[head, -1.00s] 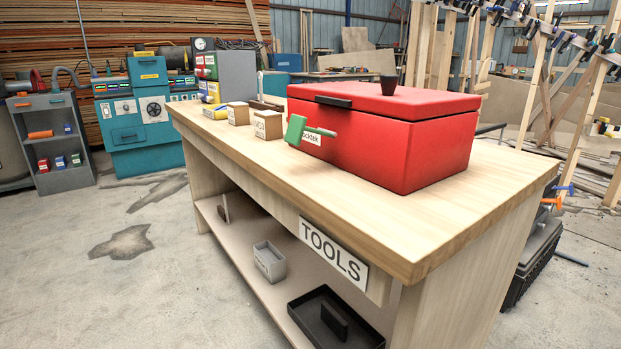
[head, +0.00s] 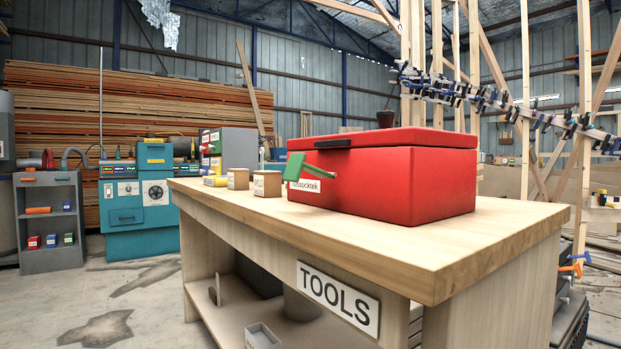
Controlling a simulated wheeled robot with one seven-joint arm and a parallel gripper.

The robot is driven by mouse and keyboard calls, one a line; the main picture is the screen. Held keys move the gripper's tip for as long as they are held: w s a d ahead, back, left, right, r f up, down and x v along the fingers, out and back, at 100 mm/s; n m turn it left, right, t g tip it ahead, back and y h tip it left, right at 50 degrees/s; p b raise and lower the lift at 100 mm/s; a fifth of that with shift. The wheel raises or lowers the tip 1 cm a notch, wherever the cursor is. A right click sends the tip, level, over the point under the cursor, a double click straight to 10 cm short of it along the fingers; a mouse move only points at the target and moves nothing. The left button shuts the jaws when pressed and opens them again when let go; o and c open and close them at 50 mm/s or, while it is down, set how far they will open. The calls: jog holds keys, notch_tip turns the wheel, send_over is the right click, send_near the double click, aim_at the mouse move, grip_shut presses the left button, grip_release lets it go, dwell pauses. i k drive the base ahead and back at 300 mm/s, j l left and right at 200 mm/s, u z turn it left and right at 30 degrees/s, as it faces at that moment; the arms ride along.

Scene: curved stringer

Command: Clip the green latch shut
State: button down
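The green latch (head: 294,167) is on the front left of the red box (head: 425,188), which stands on the wooden workbench (head: 470,238). A green rod (head: 318,172) runs from the latch to the right, just above a white label on the box front. The latch plate stands tilted against the box front; I cannot tell whether it is engaged. The box lid (head: 390,138) is down, with a black front handle (head: 332,143) and a dark knob on top. My gripper is not in view.
Small wooden boxes (head: 267,183) and a yellow item (head: 216,181) sit left of the red box. A TOOLS sign (head: 338,297) is on the bench front. The bench top's near right part is clear. Open floor (head: 150,300) lies left of the bench.

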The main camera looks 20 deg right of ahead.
aim_at(296, 164)
jog(key=i+j, duration=0.2)
jog(key=j, duration=0.15)
jog(key=i+j, duration=0.15)
jog(key=j, duration=0.2)
jog(key=i+j+z, duration=0.1)
jog(key=j, duration=0.25)
jog(key=i+j, duration=0.4)
jog(key=j, duration=0.3)
jog(key=z, duration=0.05)
